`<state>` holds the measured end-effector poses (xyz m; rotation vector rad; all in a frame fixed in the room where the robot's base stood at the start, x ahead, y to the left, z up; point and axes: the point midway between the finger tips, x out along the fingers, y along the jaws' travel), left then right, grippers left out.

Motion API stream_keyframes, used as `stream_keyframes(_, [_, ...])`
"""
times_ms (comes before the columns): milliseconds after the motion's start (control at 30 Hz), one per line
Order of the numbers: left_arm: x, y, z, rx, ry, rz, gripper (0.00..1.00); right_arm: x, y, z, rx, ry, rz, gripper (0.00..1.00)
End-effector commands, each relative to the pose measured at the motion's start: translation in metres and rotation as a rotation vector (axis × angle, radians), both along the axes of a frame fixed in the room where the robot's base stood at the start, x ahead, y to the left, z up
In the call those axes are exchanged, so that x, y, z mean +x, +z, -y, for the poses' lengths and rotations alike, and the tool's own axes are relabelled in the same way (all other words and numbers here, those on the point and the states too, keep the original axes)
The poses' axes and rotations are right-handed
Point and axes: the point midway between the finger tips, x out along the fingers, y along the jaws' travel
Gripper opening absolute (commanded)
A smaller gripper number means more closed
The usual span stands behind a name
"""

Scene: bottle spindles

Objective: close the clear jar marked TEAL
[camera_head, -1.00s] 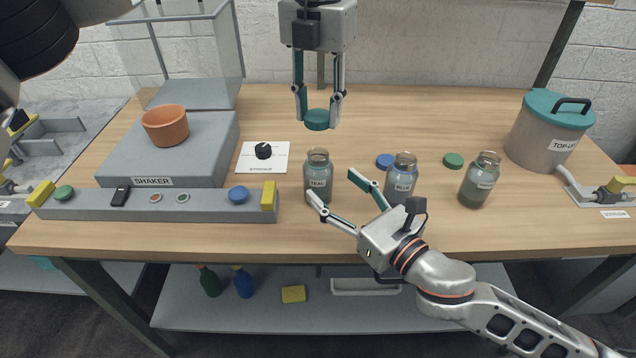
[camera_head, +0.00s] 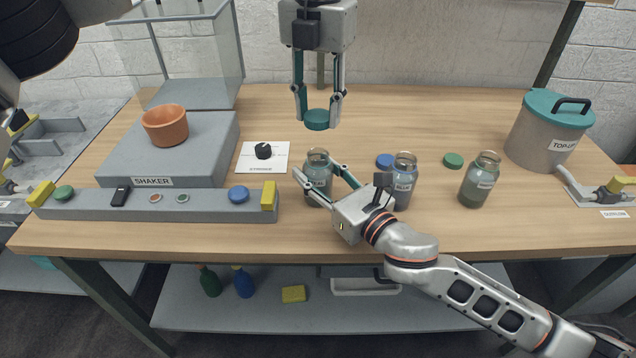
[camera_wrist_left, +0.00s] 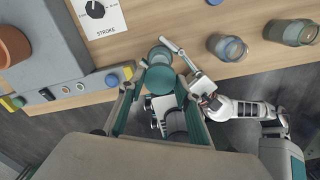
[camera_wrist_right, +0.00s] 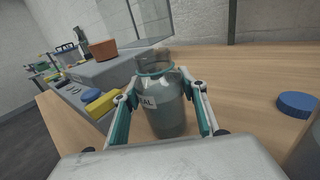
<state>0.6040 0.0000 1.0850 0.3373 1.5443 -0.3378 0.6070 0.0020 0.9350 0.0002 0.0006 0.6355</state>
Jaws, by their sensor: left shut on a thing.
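The clear jar marked TEAL (camera_head: 317,160) stands upright and uncapped near the table's front edge; its label partly shows in the right wrist view (camera_wrist_right: 160,95). My right gripper (camera_head: 316,168) is open, with one finger on each side of this jar and gaps visible beside the glass. My left gripper (camera_head: 318,108) is shut on a teal lid (camera_head: 317,121) and holds it level in the air, above and behind the jar in the head view. In the left wrist view the lid (camera_wrist_left: 160,79) appears just below the jar mouth (camera_wrist_left: 159,54).
The BLUE jar (camera_head: 404,178) stands just right of my right gripper, with another open jar (camera_head: 479,180) farther right. A blue lid (camera_head: 385,161) and green lid (camera_head: 453,160) lie behind them. The shaker (camera_head: 190,150) and its front panel (camera_head: 215,203) bound the left side.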

Motion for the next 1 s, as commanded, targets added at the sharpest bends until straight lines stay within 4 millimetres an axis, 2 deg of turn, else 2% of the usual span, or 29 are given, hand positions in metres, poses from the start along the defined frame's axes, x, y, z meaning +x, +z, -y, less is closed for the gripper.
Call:
stream_keyframes(33, [0.0, 0.0, 0.0, 0.0, 0.0, 0.0, 0.25, 0.0, 0.0, 0.0, 0.0, 0.0, 0.0, 0.16])
stream_keyframes(100, [0.0, 0.0, 0.0, 0.0, 0.0, 0.0, 0.25, 0.0, 0.0, 0.0, 0.0, 0.0, 0.0, 0.03])
stream_keyframes(267, [0.0, -0.006, 0.0, 0.001, 0.0, -0.002, 0.25, 0.0, 0.0, 0.0, 0.0, 0.0, 0.0, 0.03])
stream_keyframes(600, [0.0, -0.048, 0.0, 0.001, -0.001, -0.002, 0.25, 0.0, 0.0, 0.0, 0.0, 0.0, 0.0, 0.03])
stream_keyframes(1000, [0.0, -0.05, 0.0, 0.0, 0.0, 0.0, 0.25, 0.0, 0.0, 0.0, 0.0, 0.0, 0.0, 0.03])
